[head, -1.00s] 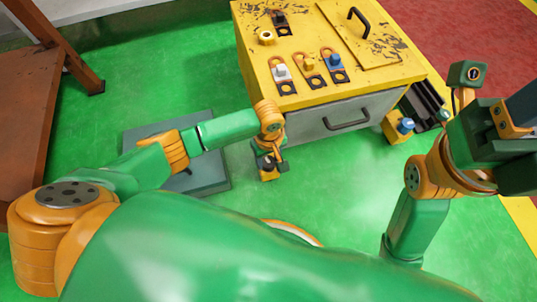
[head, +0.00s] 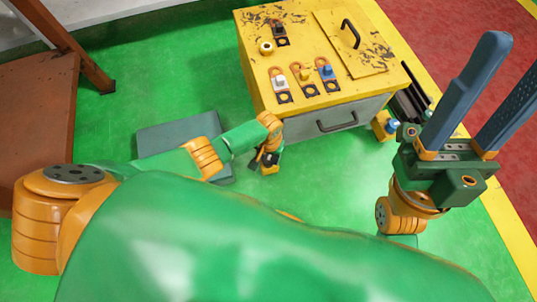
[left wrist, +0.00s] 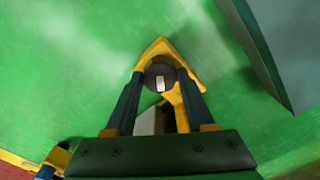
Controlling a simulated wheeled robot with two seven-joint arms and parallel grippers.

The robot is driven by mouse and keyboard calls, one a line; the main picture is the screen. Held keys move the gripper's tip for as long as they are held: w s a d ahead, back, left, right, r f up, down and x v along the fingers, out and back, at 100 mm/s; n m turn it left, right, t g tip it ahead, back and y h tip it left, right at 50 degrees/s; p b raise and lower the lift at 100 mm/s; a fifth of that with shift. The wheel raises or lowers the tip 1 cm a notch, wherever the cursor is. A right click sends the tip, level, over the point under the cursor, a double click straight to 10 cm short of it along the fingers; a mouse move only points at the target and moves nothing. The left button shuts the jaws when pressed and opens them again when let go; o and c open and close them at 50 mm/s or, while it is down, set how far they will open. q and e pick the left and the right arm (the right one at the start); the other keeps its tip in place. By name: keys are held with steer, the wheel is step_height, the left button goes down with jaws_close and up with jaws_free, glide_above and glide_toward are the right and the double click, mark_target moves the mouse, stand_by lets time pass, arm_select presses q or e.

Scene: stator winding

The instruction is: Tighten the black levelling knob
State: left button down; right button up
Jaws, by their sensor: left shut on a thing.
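The black levelling knob (left wrist: 159,77) is a dark round disc with a pale mark, set on a yellow bracket (left wrist: 162,47), in the left wrist view. My left gripper (left wrist: 160,90) has one dark finger on each side of it and is shut on the knob. In the head view my left gripper (head: 266,162) points down at a small yellow foot (head: 270,171) in front of the cabinet; the arm hides much of the grip. My right gripper (head: 490,95) is open and empty at the right, its two long blue-grey fingers pointing up and apart.
A yellow cabinet (head: 290,22) with a grey drawer stands behind my left gripper, with several coloured switches on top. A grey plate (head: 175,132) lies on the green floor at left. A brown bench (head: 40,110) stands far left. A yellow block with a blue knob (head: 384,125) is right of the cabinet.

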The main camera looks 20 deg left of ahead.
arm_select(q)
steer(key=m, duration=0.4)
steer(key=shift+m, duration=0.3)
steer(key=shift+m+p, duration=0.3)
steer(key=shift+m, duration=1.9)
steer(key=shift+w, duration=0.1)
steer(key=shift+c, duration=1.4)
jaws_free()
steer(key=shift+r, duration=0.1)
